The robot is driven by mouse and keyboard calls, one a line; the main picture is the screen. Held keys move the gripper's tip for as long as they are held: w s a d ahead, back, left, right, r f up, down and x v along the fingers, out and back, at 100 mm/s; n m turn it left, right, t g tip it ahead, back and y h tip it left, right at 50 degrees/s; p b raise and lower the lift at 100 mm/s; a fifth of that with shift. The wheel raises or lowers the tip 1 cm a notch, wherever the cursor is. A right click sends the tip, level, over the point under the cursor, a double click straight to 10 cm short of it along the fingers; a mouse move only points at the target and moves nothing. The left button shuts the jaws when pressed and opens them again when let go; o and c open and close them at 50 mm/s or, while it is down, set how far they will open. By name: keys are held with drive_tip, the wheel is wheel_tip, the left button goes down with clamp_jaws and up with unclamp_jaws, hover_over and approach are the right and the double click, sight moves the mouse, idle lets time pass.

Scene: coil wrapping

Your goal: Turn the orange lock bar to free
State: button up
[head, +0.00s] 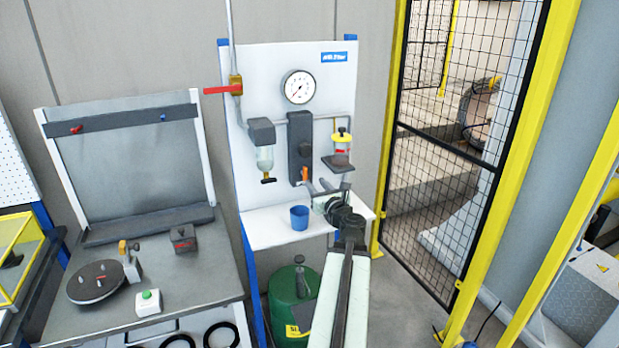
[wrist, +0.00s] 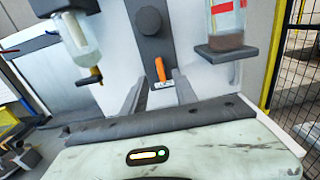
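The orange lock bar (head: 305,174) sits low on the dark upright block (head: 300,140) of the white panel. In the wrist view the bar (wrist: 160,69) is nearly upright, its top tilted slightly left. My gripper (head: 319,186) is in front of the panel near the bar's lower end. In the wrist view the two fingers of my gripper (wrist: 158,92) are apart, with the bar showing beyond and between their tips. I see no contact with the bar. A small pale label (wrist: 163,85) shows just under the bar.
A clear-bowled filter (head: 265,157) hangs left of the block, and a yellow-topped jar on a bracket (head: 342,148) stands to the right. A blue cup (head: 299,217) stands on the white shelf (head: 262,232) below. A red-handled valve (head: 225,90) is at upper left.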

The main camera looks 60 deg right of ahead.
sight(306, 172)
drive_tip(key=x, duration=0.8)
drive_tip(key=shift+s, duration=0.1)
